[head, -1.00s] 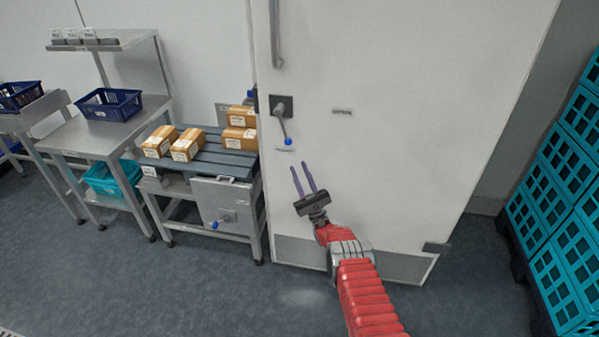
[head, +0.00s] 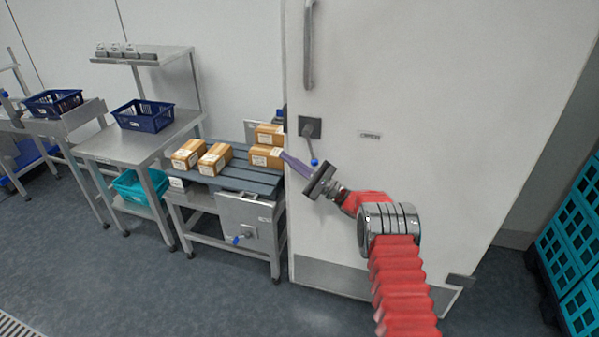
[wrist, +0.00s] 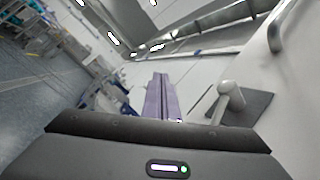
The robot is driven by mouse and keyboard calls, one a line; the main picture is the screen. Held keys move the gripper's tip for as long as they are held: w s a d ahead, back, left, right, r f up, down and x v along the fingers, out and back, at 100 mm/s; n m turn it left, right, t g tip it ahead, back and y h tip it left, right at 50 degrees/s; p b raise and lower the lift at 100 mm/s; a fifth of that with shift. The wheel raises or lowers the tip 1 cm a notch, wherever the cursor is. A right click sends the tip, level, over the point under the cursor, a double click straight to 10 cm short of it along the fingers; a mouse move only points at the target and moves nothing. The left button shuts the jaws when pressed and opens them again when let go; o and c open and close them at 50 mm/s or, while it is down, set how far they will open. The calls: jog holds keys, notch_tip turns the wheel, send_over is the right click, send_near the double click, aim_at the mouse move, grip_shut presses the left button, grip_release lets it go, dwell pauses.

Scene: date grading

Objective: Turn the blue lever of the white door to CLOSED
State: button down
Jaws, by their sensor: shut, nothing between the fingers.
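The white door (head: 440,110) stands upright and looks shut. Its lever (head: 311,146) hangs down from a dark square plate (head: 310,127) near the left edge, with a blue knob (head: 314,162) at its lower end. My gripper (head: 284,155) is shut and empty, its purple fingers pointing left just below the knob. In the wrist view the lever (wrist: 219,108) and its plate (wrist: 250,107) are right of the shut fingers (wrist: 161,76). The knob is hidden there behind my gripper's body. I cannot tell whether the fingers touch the lever. A small door label (head: 370,134) is unreadable.
A slatted bench (head: 235,172) with several boxes stands close left of the door; a second blue-knobbed lever (head: 243,238) is on its front panel. A steel table (head: 150,140) is farther left. Turquoise crates (head: 570,260) stand at right. A vertical handle (head: 308,45) is above the lever.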

jog(key=s+a+r+n+g+h, duration=0.2)
jog(key=s+a+r+n+g, duration=0.15)
jog(key=r, duration=0.35)
jog(key=s+d+r+n+g+h, duration=0.15)
jog(key=s+r+h, duration=0.25)
jog(key=s, duration=0.6)
jog(key=s+r+n+g+h, duration=0.2)
jog(key=s+r+n+h, duration=0.1)
jog(key=s, duration=0.6)
jog(key=s+d+f+n+t+h, duration=0.2)
jog(key=s+d+h, duration=0.4)
jog(key=s+d, duration=0.5)
jog(key=s+d+f+n+t+h, duration=0.1)
jog(key=s+d+n+t+h, duration=0.1)
jog(key=s+d+h, duration=0.5)
jog(key=s+d+n, duration=0.1)
jog(key=s+d, duration=0.4)
jog(key=s, duration=0.6)
jog(key=shift+s+d+f+n, duration=0.15)
jog(key=shift+f+n, duration=0.15)
jog(key=shift+f, duration=0.1)
